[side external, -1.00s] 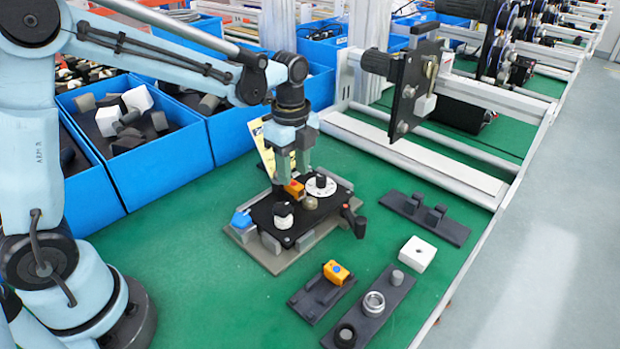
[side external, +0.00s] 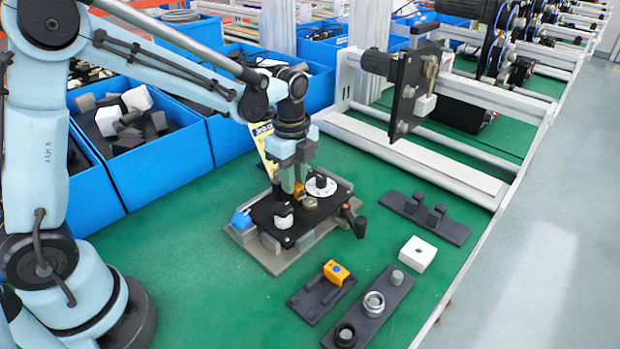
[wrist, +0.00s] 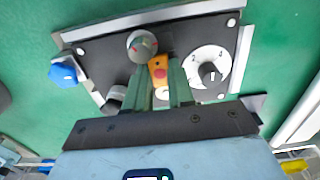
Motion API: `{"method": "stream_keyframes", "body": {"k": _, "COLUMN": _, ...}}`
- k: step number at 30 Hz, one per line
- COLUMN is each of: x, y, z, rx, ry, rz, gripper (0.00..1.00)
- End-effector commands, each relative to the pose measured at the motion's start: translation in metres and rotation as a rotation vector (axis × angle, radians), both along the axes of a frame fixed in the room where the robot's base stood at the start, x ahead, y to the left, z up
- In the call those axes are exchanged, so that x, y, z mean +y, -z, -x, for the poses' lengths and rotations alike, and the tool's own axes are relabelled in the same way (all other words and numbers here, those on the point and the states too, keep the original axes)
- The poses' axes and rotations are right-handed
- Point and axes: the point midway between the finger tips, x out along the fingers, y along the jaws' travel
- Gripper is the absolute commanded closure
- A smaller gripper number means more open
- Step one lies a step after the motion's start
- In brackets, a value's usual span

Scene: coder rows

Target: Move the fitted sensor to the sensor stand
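The fitted sensor is a small orange block with a red dot (wrist: 159,70), on the dark panel of the fixture (wrist: 105,58). In the side view the sensor (side external: 299,189) is partly hidden by my gripper (side external: 292,188). My gripper (wrist: 164,75) points down, with its green fingers on either side of the sensor. I cannot tell whether they press on it. A dark slotted stand (side external: 312,303) lies in front of the fixture, with another orange sensor with a blue dot (side external: 336,272) at its far end. I cannot tell for sure that this is the sensor stand.
Close around the sensor are a white dial (wrist: 208,68), a grey knob (wrist: 142,46) and a blue knob (wrist: 62,73). A dark strip with rings (side external: 373,304), a white block (side external: 417,254) and a dark rack (side external: 425,217) lie to the right. Blue bins stand left.

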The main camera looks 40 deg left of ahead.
Motion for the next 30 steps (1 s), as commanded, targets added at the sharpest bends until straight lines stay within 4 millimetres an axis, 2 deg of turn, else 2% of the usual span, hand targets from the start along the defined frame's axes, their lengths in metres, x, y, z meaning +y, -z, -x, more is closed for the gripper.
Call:
{"method": "stream_keyframes", "body": {"k": 8, "x": 0.0, "y": -0.003, "z": 0.0, "rx": 0.0, "ry": 0.0, "rz": 0.0, "gripper": 1.0}}
{"method": "stream_keyframes", "body": {"k": 30, "x": 0.0, "y": -0.04, "z": 0.0, "rx": 0.0, "ry": 0.0, "rz": 0.0, "gripper": 1.0}}
